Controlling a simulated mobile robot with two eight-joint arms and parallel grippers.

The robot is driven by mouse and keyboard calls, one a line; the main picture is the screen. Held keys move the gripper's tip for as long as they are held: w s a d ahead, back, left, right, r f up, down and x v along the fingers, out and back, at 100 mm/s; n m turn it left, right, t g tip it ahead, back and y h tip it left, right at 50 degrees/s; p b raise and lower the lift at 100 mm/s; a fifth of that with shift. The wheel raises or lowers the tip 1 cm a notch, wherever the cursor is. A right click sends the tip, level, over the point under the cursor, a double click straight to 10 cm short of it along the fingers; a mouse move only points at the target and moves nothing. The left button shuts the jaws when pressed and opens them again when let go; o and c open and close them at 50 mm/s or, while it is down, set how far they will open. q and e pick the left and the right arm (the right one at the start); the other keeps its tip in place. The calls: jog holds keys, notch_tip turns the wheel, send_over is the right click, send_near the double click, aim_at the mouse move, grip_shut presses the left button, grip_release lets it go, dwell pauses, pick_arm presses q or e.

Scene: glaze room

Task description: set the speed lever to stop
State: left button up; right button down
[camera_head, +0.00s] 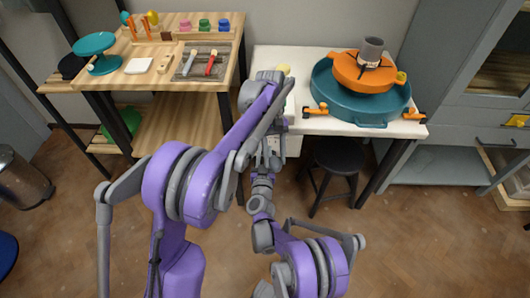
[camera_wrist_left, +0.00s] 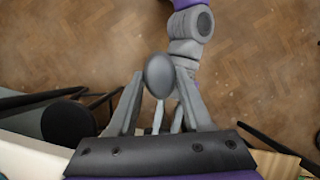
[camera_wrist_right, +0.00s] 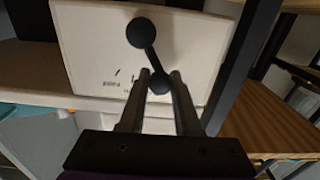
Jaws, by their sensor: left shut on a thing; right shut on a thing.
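The speed lever is a black rod with a dark ball at each end, set against a pale panel (camera_wrist_right: 190,50) with a small printed label. My right gripper (camera_wrist_right: 157,80) is closed on its lower ball, the lever's knob (camera_wrist_right: 159,85). The upper ball (camera_wrist_right: 141,32) lies on the panel. In the left wrist view, my left gripper (camera_wrist_left: 162,80) is shut on a smooth grey rounded thing (camera_wrist_left: 159,72); I cannot tell what it is. In the head view, my arms hide most of both grippers and the lever beside the white table (camera_head: 300,70).
A teal basin (camera_head: 345,112) with an orange part and a grey cylinder stands on the white table. A black stool (camera_head: 335,157) is below it. A wooden workbench (camera_head: 130,80) with tools is at the left. A grey cabinet (camera_head: 440,160) is at the right.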

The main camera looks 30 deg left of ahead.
jog(key=c, duration=0.6)
grip_release()
jog(key=shift+c, duration=0.2)
pick_arm(q)
jog(key=shift+s+r+p, duration=0.1)
jog(key=shift+r+p, duration=0.55)
jog(key=shift+r, duration=0.15)
pick_arm(e)
jog(key=v, duration=1.2)
